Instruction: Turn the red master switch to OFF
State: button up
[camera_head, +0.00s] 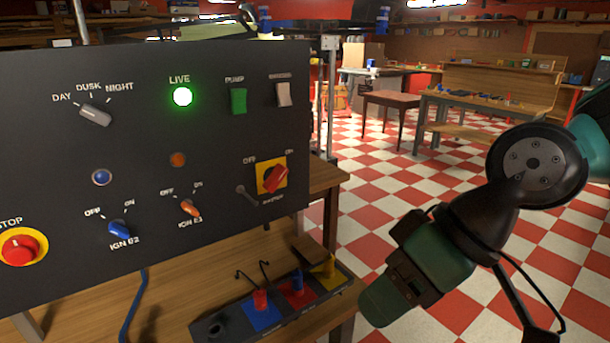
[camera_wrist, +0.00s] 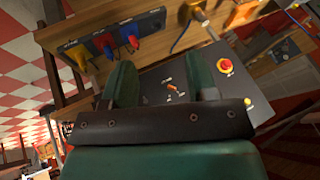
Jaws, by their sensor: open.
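The red master switch (camera_head: 276,178) is a rotary knob on a yellow square plate at the right of the dark control panel (camera_head: 215,135) in the head view. OFF is printed at its upper left and ON at its upper right. Its handle slants up to the right, towards ON. My gripper (camera_head: 380,303) is right of and below the switch, apart from the panel. In the wrist view my gripper (camera_wrist: 162,80) has its two green fingers apart with nothing between them. Part of a panel shows beyond the fingers there; I cannot make out the master switch in it.
A grey pin (camera_head: 247,194) sticks out left of the switch. The green LIVE lamp (camera_head: 182,97) is lit. An orange knob (camera_head: 190,208), blue knob (camera_head: 119,229) and red stop button (camera_head: 20,249) share the panel. A tray (camera_head: 215,326) with coloured sockets lies on the bench below.

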jog(key=w+a+t+y, duration=0.1)
jog(key=w+a+y, duration=0.3)
jog(key=w+a, duration=0.35)
jog(key=m+t+p, duration=0.8)
jog(key=m+t, duration=0.2)
jog(key=t, duration=0.3)
send_near(279, 179)
jog(key=shift+h, duration=0.4)
jog(key=p+x, duration=0.8)
jog(key=shift+w+a+r, duration=0.1)
jog(key=shift+a+r, duration=0.2)
jog(key=shift+w+a+f+p, duration=0.1)
jog(key=shift+w+a+p, duration=0.3)
jog(key=shift+w, duration=0.2)
jog(key=c, duration=0.9)
